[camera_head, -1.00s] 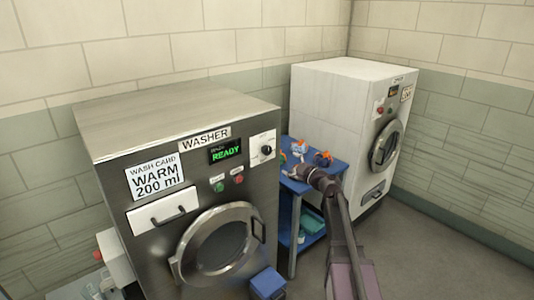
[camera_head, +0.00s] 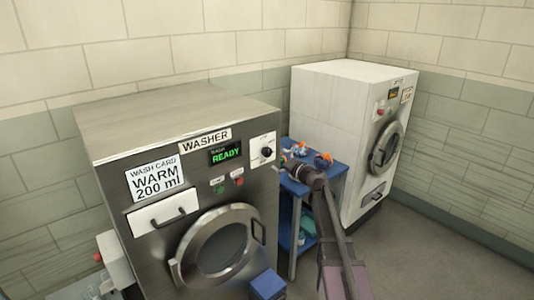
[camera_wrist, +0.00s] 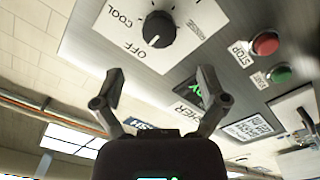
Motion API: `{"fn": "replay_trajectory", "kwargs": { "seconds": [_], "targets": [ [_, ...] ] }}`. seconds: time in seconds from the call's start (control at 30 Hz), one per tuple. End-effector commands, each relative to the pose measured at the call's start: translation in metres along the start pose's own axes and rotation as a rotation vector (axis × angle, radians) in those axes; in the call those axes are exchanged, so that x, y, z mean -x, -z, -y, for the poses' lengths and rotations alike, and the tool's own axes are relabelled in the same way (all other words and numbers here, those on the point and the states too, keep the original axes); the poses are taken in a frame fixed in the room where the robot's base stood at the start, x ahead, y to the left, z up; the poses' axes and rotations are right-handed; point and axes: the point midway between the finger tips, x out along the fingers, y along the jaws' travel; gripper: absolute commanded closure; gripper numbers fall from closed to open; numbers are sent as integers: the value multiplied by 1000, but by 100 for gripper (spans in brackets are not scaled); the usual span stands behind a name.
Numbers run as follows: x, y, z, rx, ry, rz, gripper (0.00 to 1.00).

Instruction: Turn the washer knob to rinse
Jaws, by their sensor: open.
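The washer (camera_head: 110,190) is the grey machine at left in the head view. Its black knob (camera_head: 267,151) sits on a white dial plate at the upper right of its front. In the wrist view the knob (camera_wrist: 158,29) is at the top, with OFF and COOL printed beside it. A white mark on the knob points down, near OFF. In the head view my gripper (camera_head: 286,160) is just right of the knob, partly blurred.
A stop button (camera_wrist: 266,43) and a green button (camera_wrist: 281,73) are near the knob. A blue cart (camera_head: 335,180) with small items stands close by my arm. A white machine (camera_head: 335,105) stands behind it. Open floor lies at right.

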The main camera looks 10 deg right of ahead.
Motion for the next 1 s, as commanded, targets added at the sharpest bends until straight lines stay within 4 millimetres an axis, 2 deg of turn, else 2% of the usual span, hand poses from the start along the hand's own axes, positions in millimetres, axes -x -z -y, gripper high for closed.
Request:
{"fn": "replay_trajectory", "kwargs": {
  "seconds": [0.03,0.2,0.5,0.7,1.0],
  "targets": [
    [-11,-1,-1,0,1,-1,8],
    [-37,-1,-1,0,1,-1,8],
    [-72,-1,-1,0,0,0,8],
    [-81,-1,-1,0,-1,1,8],
    [-81,-1,-1,0,-1,1,8]
  ]
}}
